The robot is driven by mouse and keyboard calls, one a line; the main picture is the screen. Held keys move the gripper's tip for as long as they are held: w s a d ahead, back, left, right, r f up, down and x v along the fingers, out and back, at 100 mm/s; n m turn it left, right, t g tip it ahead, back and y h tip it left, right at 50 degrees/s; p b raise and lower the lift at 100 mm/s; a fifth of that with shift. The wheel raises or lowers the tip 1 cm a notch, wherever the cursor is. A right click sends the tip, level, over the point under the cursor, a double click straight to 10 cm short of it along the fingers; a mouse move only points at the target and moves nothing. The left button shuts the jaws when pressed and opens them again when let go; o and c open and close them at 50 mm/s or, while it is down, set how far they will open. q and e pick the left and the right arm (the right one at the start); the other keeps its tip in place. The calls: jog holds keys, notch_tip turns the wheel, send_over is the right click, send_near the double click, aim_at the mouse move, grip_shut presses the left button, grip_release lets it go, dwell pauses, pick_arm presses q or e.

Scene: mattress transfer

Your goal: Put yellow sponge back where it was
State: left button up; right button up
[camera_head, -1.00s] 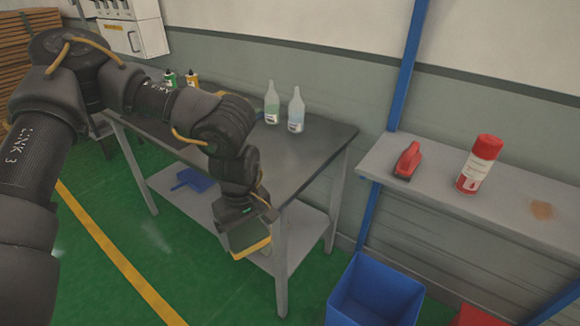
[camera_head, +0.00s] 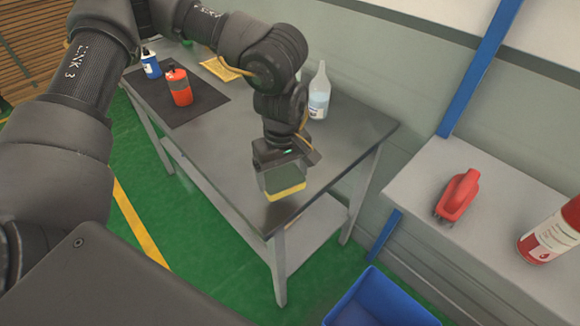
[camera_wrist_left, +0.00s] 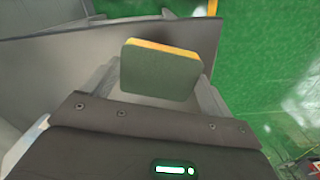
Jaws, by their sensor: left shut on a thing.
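The yellow sponge (camera_head: 286,181) has a dark green scouring face and a yellow layer. My left gripper (camera_head: 283,170) is shut on it and holds it over the near right end of the grey table (camera_head: 225,160). In the left wrist view the sponge (camera_wrist_left: 160,72) sits between the two fingers, its green face towards the camera. I cannot tell whether the sponge touches the tabletop. My right gripper is not in view.
On the table are a clear bottle (camera_head: 319,95), a dark mat (camera_head: 208,98) with a red-orange container (camera_head: 178,88), a blue-and-white bottle (camera_head: 150,64) and a yellow item (camera_head: 220,68). A shelf (camera_head: 420,190) at right holds a red brush (camera_head: 458,195) and red spray can (camera_head: 552,232). A blue bin (camera_head: 380,300) stands below.

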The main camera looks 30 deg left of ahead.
pick_arm(q)
jog(key=s+r+n, duration=0.3)
jog(key=s+r, duration=0.4)
jog(key=r, duration=0.1)
jog(key=p, duration=0.3)
send_over(281, 173)
notch_tip(281, 173, down, 3)
jog(key=w+f, duration=0.2)
jog(key=w+a+f, duration=0.1)
jog(key=w+f, duration=0.1)
jog(key=f, duration=0.1)
jog(key=shift+w+a+f, duration=0.1)
jog(key=shift+w+f, duration=0.1)
jog(key=shift+w, duration=0.15)
jog(key=shift+w+a+f+p, duration=0.1)
jog(key=shift+w+f+p, duration=0.3)
jog(key=shift+f, duration=0.25)
notch_tip(281, 173, down, 2)
jog(key=shift+f+p, duration=0.1)
jog(key=shift+p, duration=0.4)
jog(key=shift+w+f, duration=0.15)
jog(key=shift+f, duration=0.35)
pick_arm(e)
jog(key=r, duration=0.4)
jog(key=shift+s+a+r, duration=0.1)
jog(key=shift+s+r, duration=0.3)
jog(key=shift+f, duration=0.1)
